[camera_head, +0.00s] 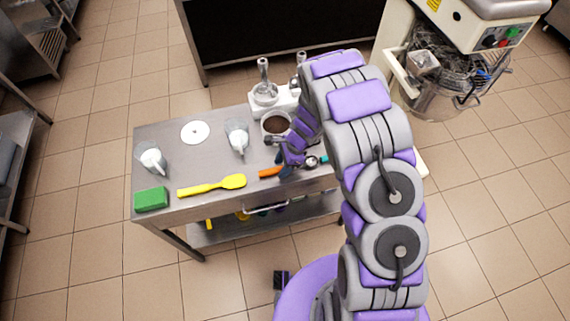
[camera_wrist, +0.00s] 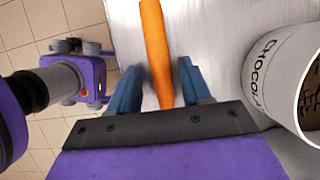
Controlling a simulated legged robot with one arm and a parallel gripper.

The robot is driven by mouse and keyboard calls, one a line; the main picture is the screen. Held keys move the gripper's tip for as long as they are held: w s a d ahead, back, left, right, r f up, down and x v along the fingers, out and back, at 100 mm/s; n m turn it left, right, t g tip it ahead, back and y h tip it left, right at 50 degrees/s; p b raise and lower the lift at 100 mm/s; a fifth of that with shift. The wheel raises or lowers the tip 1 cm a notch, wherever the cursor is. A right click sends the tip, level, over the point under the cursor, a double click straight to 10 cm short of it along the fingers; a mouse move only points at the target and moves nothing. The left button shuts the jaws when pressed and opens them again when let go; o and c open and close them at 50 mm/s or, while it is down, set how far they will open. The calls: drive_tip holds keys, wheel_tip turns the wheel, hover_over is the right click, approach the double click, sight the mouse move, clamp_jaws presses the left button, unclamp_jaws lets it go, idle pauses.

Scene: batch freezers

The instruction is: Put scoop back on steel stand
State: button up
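An orange handle (camera_head: 269,172) lies near the front edge of the steel table; a round metal piece (camera_head: 312,161) beside my gripper may be its scoop head, but I cannot tell. My gripper (camera_head: 287,163) is low over the table there. In the wrist view my gripper (camera_wrist: 157,66) has its blue fingers apart, one on each side of the orange handle (camera_wrist: 156,45), with gaps on both sides. A pale stand (camera_head: 287,101) with upright metal pieces (camera_head: 263,75) is at the back of the table, partly hidden by my arm.
A chocolate tub (camera_head: 275,123) stands close to my gripper and shows at right in the wrist view (camera_wrist: 285,85). The table (camera_head: 195,160) also holds a yellow spatula (camera_head: 212,186), green block (camera_head: 151,199), white disc (camera_head: 195,132) and two clear cups (camera_head: 237,138). A mixer (camera_head: 470,40) stands at right.

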drive_tip(key=shift+a+f, duration=0.1)
drive_tip(key=shift+a, duration=1.1)
drive_tip(key=shift+d+r, duration=0.1)
drive_tip(key=shift+r, duration=0.15)
drive_tip(key=d+r, duration=0.1)
drive_tip(key=r, duration=0.1)
drive_tip(key=d+r+p, duration=0.1)
drive_tip(key=d+r, duration=0.2)
drive_tip(key=r, duration=0.1)
drive_tip(key=shift+w+d+p, duration=0.4)
drive_tip(key=s+d+r+n+h, duration=0.1)
drive_tip(key=s+d+r+n, duration=0.25)
drive_tip(key=s+r, duration=0.55)
drive_tip(key=s+d+r+n+h, duration=0.15)
drive_tip(key=s+r+n, duration=0.3)
drive_tip(key=r, duration=0.85)
drive_tip(key=s+d+r+n+h, duration=0.1)
drive_tip(key=s+d+r+n, duration=0.2)
drive_tip(key=s, duration=0.6)
drive_tip(key=s+d+r+n+h, duration=0.1)
drive_tip(key=s+d+r+n, duration=0.2)
drive_tip(key=s, duration=0.7)
drive_tip(key=shift+d+r+n+g+p, duration=0.3)
drive_tip(key=shift+d+n+p, duration=0.1)
drive_tip(key=shift+d, duration=0.3)
